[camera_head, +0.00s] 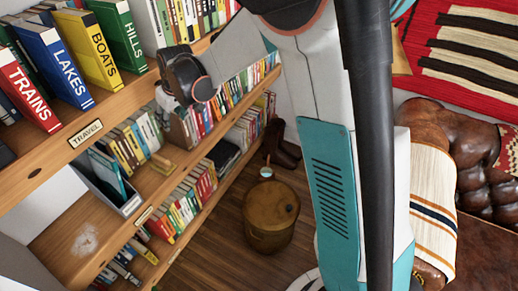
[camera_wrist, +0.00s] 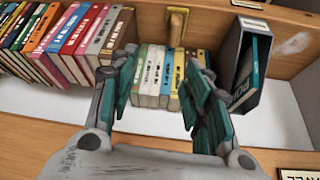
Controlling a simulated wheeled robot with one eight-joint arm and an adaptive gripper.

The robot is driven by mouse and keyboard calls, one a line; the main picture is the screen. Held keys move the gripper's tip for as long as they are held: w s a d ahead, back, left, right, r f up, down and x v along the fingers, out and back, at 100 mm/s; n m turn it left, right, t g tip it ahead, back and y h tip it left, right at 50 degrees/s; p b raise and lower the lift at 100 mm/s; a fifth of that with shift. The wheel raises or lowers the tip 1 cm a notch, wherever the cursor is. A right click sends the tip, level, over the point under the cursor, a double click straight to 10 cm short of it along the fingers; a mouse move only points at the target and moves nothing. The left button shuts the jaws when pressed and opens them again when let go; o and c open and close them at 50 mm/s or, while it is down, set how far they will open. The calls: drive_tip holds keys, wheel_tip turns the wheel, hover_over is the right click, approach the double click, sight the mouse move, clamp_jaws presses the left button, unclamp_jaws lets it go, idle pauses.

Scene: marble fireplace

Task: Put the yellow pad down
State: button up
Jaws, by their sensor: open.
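My gripper (camera_wrist: 161,68) is open in the wrist view, its two fingers spread on either side of a short row of upright books (camera_wrist: 160,75) on a shelf. I see nothing held between them. A yellow-tan block (camera_wrist: 178,26) lies beyond the fingertips, by the ends of these books and apart from the fingers. In the head view my arm's dark end is at the bookcase, and the fingers are hard to make out.
A grey box file (camera_wrist: 243,65) stands right of the books in the wrist view. Large books, including a yellow one (camera_head: 95,55), stand on the upper shelf. A wooden stool (camera_head: 270,225) stands on the floor. Bare shelf (camera_head: 55,240) shows at lower left.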

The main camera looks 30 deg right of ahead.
drive_tip(key=s+d+r+m+t, duration=0.1)
drive_tip(key=s+d+r, duration=0.35)
drive_tip(key=s, duration=0.25)
drive_tip(key=s+d+r+m, duration=0.1)
drive_tip(key=s+d+r, duration=0.2)
drive_tip(key=s+r, duration=0.4)
drive_tip(key=s+d+f+m+h, duration=0.1)
drive_tip(key=s+d, duration=0.2)
drive_tip(key=s, duration=0.6)
drive_tip(key=s+d+f+m+t+h, duration=0.1)
drive_tip(key=s+d+m, duration=0.1)
drive_tip(key=s, duration=0.8)
drive_tip(key=shift+d+t, duration=0.3)
drive_tip(key=shift+d, duration=0.3)
drive_tip(key=shift+o, duration=0.4)
